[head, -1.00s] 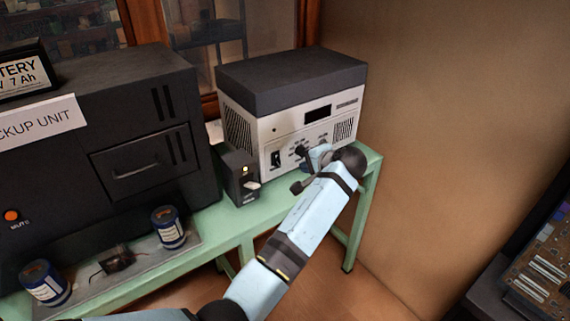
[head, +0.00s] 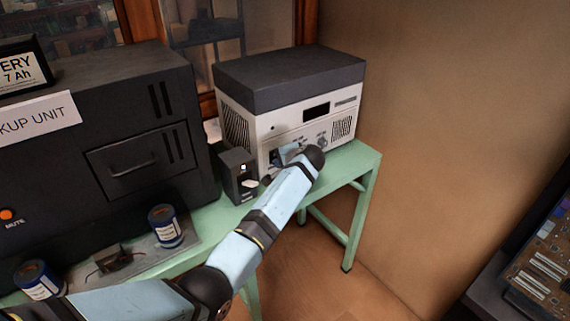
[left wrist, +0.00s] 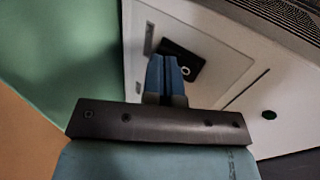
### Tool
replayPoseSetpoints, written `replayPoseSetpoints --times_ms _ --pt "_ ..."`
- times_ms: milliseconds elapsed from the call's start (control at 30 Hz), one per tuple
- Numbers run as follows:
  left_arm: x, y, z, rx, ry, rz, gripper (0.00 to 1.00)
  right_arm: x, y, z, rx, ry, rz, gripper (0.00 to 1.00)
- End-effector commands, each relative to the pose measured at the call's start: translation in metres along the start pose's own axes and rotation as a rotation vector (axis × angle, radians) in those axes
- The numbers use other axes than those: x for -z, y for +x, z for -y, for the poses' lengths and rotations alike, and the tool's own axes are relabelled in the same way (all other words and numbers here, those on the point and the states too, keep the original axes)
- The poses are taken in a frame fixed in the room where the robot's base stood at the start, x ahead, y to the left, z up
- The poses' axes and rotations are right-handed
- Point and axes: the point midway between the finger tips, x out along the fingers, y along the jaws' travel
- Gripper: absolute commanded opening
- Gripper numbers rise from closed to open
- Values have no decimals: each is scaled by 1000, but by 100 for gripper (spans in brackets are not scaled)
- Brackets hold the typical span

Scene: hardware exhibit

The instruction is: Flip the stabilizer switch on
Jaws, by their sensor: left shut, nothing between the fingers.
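The stabilizer (head: 345,122) is a white box with a dark grey top, standing on the right part of the green table. Its black rocker switch (head: 274,157) is at the lower left of the front panel, partly covered by my left gripper. In the left wrist view the switch (left wrist: 185,70) shows a white ring mark and lies just past the fingertips. My left gripper (left wrist: 166,62) is shut and empty, its blue fingers pointing at the switch. I cannot tell whether they touch it. My right gripper is out of view.
A small dark box (head: 239,173) with a white lever stands left of the stabilizer, close to my arm. A large black backup unit (head: 100,100) fills the left. The green table's (head: 350,165) right end is clear.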

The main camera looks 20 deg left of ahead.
Motion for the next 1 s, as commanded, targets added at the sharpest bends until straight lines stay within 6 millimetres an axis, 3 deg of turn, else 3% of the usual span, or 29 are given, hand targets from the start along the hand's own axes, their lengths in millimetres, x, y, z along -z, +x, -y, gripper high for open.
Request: replayPoseSetpoints --times_ms 267,400,1000 --pt "0 0 0 0 0 0 0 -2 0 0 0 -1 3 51" --pt "-1 11 -5 86 4 4 0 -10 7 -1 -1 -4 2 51" --pt "0 -3 15 77 -2 2 0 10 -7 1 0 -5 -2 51"
